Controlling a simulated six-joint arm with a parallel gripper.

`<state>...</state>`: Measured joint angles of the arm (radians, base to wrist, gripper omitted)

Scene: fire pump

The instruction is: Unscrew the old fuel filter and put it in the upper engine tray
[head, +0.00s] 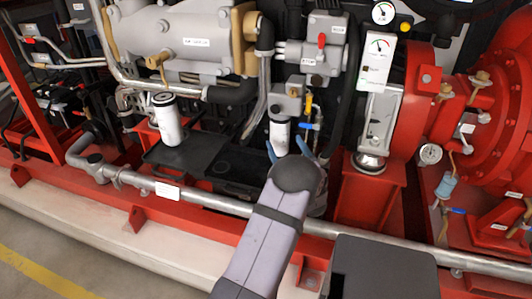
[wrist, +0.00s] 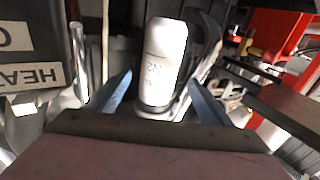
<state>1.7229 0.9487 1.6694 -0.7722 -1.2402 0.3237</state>
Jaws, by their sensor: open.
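A white cylindrical filter (head: 279,136) hangs upright under a grey housing (head: 288,100) in the middle of the head view. In the wrist view the white filter (wrist: 164,60), with small dark writing, stands between my fingers. My gripper (head: 290,150) has its two blue fingers open, one on each side of the filter's lower part. In the wrist view my gripper (wrist: 160,78) shows gaps beside the filter, so I see no grip on it. A black tray (head: 195,158) lies left of the filter; whether it is the upper engine tray, I cannot tell.
A second white canister (head: 168,122) with a dark top stands at the black tray's left part. A blue-handled valve (head: 312,126) and pipes crowd the filter's right side. A grey pipe (head: 225,205) runs along the front. A red pedestal (head: 368,195) stands to the right.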

